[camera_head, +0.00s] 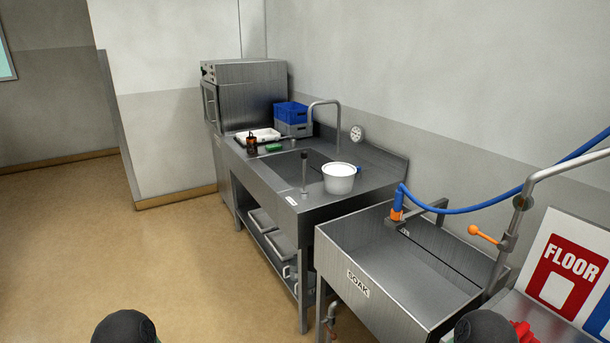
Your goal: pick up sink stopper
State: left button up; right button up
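A slim grey upright post with a dark knob on top (304,172) stands at the front edge of the steel counter, by the sink basin (285,168). It may be the sink stopper, but it is too small to be sure. Nothing else in view is clearly a stopper. The floor of the sink basin is partly hidden. Neither of my grippers is in view; only two dark rounded parts, likely of my own arms, show at the bottom edge.
A white bucket (339,178) stands on the counter's right side. A brown bottle (251,145), green sponge (274,147) and blue crate (291,112) are farther back. A deep soak sink (410,272) with a blue hose (470,208) is nearer. Floor at left is clear.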

aim_at(304, 154)
jog(key=z, duration=0.7)
jog(key=i+j+z, duration=0.2)
jog(key=j+z, duration=0.15)
jog(key=i+j+z, duration=0.15)
jog(key=j+z, duration=0.6)
jog(key=j, duration=0.2)
jog(key=j+z, duration=0.4)
jog(key=i+j, duration=0.05)
jog(key=j, duration=0.05)
